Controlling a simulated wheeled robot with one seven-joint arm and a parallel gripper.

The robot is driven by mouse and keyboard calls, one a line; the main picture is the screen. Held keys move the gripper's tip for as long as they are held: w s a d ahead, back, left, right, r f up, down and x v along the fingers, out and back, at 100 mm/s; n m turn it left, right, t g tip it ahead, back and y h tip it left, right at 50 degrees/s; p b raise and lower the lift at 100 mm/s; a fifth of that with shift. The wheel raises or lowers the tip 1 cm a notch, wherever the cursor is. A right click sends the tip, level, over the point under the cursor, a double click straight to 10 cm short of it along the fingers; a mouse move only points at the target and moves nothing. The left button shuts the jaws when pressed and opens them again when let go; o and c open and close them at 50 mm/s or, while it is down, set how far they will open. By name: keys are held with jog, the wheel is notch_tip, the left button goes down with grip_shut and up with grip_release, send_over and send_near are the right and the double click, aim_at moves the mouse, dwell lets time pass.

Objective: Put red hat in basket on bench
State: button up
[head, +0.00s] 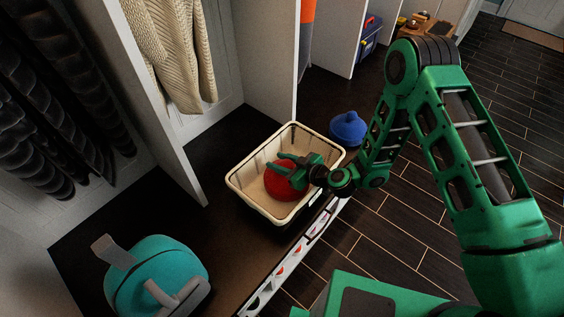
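The red hat (279,188) is inside the cream-rimmed basket (243,186), toward its front right part. The basket stands on the dark bench (225,240). My gripper (286,171) reaches into the basket from the right, with its green fingers at the top of the hat. The fingers look spread with some red between them, but I cannot tell whether they grip the hat or only rest around it. The gripper hides part of the hat, and the hat's underside is out of sight.
A blue hat (348,127) lies to the right of the basket. A teal backpack (160,275) stands at the lower left. A cream knitted garment (172,50) hangs above the bench, and dark coats hang at left. Bench space between backpack and basket is clear.

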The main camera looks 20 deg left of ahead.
jog(key=o, duration=0.4)
jog(key=shift+r, duration=0.1)
jog(key=shift+r, duration=0.25)
jog(key=v, duration=1.2)
jog(key=shift+r, duration=0.3)
